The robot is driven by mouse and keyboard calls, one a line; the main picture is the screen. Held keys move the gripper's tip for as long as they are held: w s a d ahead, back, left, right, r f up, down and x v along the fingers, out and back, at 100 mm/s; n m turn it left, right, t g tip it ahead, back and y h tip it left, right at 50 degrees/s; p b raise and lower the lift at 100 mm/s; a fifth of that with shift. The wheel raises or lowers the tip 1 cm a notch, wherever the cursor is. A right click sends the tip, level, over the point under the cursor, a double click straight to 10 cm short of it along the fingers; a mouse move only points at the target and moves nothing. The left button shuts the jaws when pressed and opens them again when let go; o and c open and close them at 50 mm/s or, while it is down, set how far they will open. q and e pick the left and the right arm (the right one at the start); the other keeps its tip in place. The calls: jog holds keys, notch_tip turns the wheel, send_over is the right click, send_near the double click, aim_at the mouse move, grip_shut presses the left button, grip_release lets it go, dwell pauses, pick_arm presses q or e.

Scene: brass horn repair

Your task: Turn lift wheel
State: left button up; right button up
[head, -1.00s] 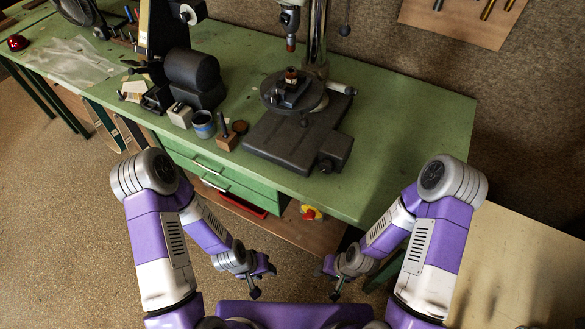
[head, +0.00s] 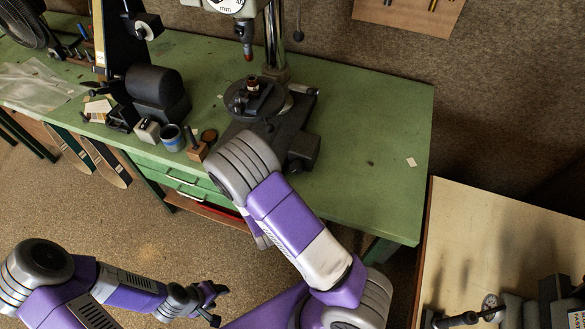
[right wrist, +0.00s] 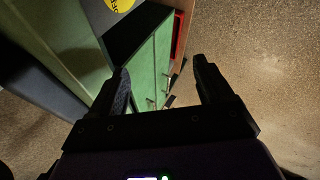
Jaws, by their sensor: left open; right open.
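The drill press (head: 243,38) stands at the back of the green bench, with a round dark table (head: 240,97) below its spindle. A crank-like handle (head: 300,89) sticks out right of that table. I cannot tell which part is the lift wheel. My left gripper (head: 217,302) is open and empty, low in front of the bench and well apart from the press. My right arm crosses in front of the bench and hides its own gripper in the head view. In the right wrist view the right gripper (right wrist: 162,68) is open and empty, with green drawer fronts beyond its fingers.
The green bench (head: 375,150) has free room on its right. A black motor-like machine (head: 157,88), a blue tin (head: 172,137) and small blocks stand left of the press. A pale table (head: 480,235) with dark tools stands at the right.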

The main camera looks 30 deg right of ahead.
jog(key=w+a+r+n+t, duration=0.25)
jog(key=w+r+n, duration=0.2)
jog(key=r, duration=0.25)
jog(key=n+t+h, duration=0.2)
jog(key=n+h, duration=0.2)
jog(key=h, duration=0.4)
send_near(296, 170)
jog(key=shift+w+d, duration=0.35)
jog(key=shift+w, duration=0.05)
jog(key=shift+w+d+f, duration=0.15)
jog(key=shift+w+d, duration=0.05)
jog(key=shift+d, duration=0.1)
jog(key=x, duration=0.6)
jog(key=shift+w+d, duration=0.2)
jog(key=shift+w, duration=0.1)
jog(key=c, duration=1)
jog(key=shift+m, duration=0.25)
jog(key=shift+s+f+t+b, duration=0.1)
jog(key=shift+t+b, duration=0.15)
jog(key=shift+b, duration=0.1)
